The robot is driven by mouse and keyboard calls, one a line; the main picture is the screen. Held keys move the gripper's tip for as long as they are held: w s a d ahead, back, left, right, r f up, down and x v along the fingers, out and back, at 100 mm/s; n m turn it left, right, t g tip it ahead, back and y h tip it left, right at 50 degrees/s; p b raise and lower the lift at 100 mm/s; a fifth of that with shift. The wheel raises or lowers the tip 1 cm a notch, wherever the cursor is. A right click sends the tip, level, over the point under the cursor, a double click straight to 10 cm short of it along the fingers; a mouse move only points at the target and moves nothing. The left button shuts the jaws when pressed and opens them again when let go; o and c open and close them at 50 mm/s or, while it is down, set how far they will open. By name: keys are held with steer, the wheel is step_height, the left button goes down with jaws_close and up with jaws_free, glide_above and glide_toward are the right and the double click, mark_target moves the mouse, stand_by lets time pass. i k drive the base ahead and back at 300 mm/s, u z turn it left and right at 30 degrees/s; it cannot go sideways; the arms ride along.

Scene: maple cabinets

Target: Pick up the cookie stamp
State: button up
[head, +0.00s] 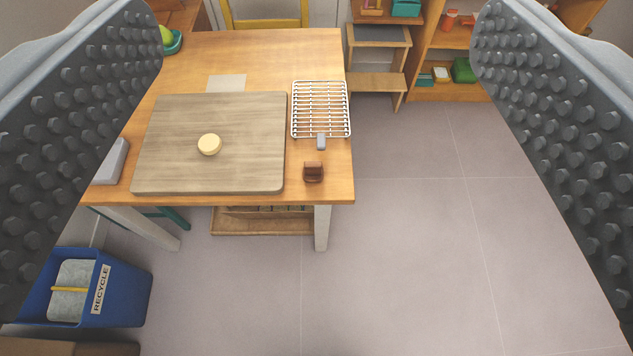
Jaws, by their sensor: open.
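A small dark brown block-like object with a raised part, which looks like the cookie stamp (313,172), sits near the front right corner of the wooden table (335,185). It stands just right of a large wooden board (160,180) and in front of a white wire rack (319,110). A round pale yellow piece of dough (209,145) lies on the board. My gripper (316,45) is open and empty, its two studded grey fingers wide apart at the left and right of the picture. The table and stamp appear well beyond and below the fingers.
A small grey object (321,142) is at the rack's front edge, close behind the stamp. A blue recycle bin (125,292) stands on the floor at lower left. A step stool (376,82) and shelf (440,92) stand at the back right. The floor (430,240) right of the table is clear.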

mark_target(313, 171)
steer(key=u, duration=0.05)
steer(key=k, duration=1.3)
steer(key=z, duration=0.7)
steer(key=i, duration=2)
steer(key=u, duration=0.65)
